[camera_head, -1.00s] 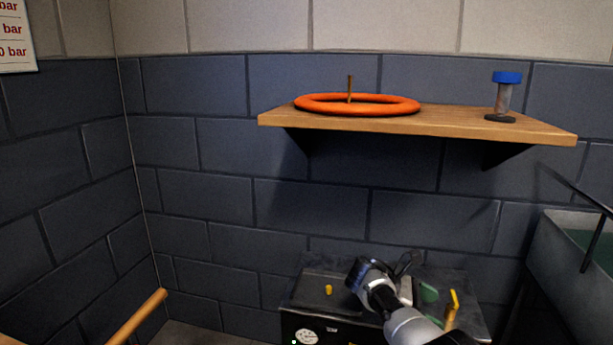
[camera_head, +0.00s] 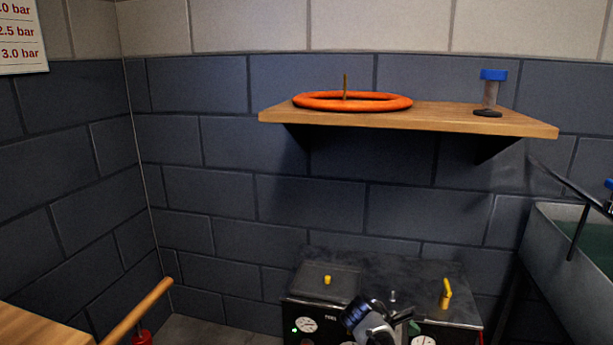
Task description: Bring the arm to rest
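My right gripper (camera_head: 358,312) shows at the bottom middle of the head view, on an arm coming up from the lower edge. It is in front of a dark cabinet (camera_head: 330,287) with gauges, and nothing is seen held in it. Its fingers are too small and dark to tell open from shut. My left gripper is not in view.
A wooden shelf (camera_head: 440,118) on the wall bears an orange ring (camera_head: 380,104) around a peg and a blue-capped container (camera_head: 490,93). A grey basin (camera_head: 560,245) stands at right. A wooden bar (camera_head: 137,312) and wooden surface (camera_head: 35,330) are at lower left.

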